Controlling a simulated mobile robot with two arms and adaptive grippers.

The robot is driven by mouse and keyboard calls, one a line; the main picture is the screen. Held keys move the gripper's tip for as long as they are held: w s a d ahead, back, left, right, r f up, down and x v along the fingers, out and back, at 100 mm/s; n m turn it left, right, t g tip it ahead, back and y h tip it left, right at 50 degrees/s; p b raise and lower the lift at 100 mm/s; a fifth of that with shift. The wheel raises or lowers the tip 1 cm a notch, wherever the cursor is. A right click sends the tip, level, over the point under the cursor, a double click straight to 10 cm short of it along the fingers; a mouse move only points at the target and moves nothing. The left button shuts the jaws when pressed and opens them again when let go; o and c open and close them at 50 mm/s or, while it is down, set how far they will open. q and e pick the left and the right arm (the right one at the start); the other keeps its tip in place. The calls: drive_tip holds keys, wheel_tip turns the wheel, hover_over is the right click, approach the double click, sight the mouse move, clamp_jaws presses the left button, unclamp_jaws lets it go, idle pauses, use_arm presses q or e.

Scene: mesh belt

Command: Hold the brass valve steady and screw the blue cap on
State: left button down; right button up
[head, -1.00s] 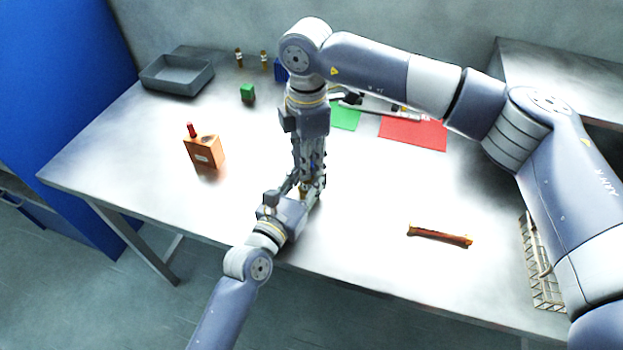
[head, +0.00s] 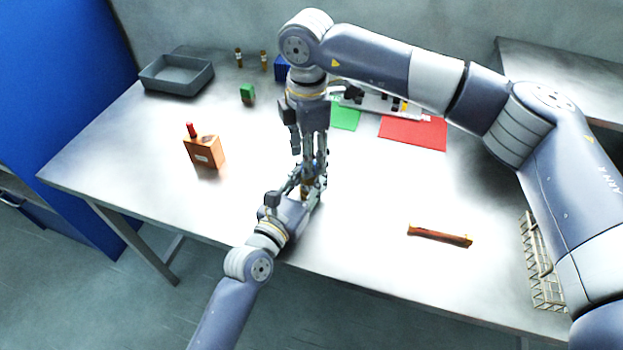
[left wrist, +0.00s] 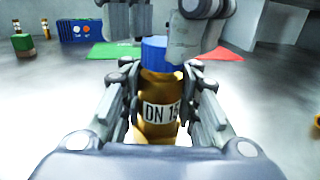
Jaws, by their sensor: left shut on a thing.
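The brass valve (left wrist: 158,118), labelled "DN 15", stands upright in the left wrist view. My left gripper (left wrist: 160,110) is shut on it, with a finger on each side. In the head view my left gripper (head: 305,190) is near the table's front edge, and the valve is mostly hidden. The blue cap (left wrist: 153,48) sits at the valve's top; its thread is not visible. My right gripper (head: 312,172) points down from above. In the left wrist view its fingers (left wrist: 157,40) are at the cap, one overlapping its right side; their grip is unclear.
An orange block (head: 204,151) with a red top stands left. A grey tray (head: 177,76), a green block (head: 247,93) and small bottles are at the back. A red mat (head: 413,132) and green mat (head: 346,117) lie behind. A brown bar (head: 440,236) and wire rack (head: 541,262) are right.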

wheel_tip(320, 180, up, 3)
drive_tip(key=shift+s+r, duration=0.1)
drive_tip(key=shift+r, duration=0.1)
drive_tip(key=shift+n, duration=0.3)
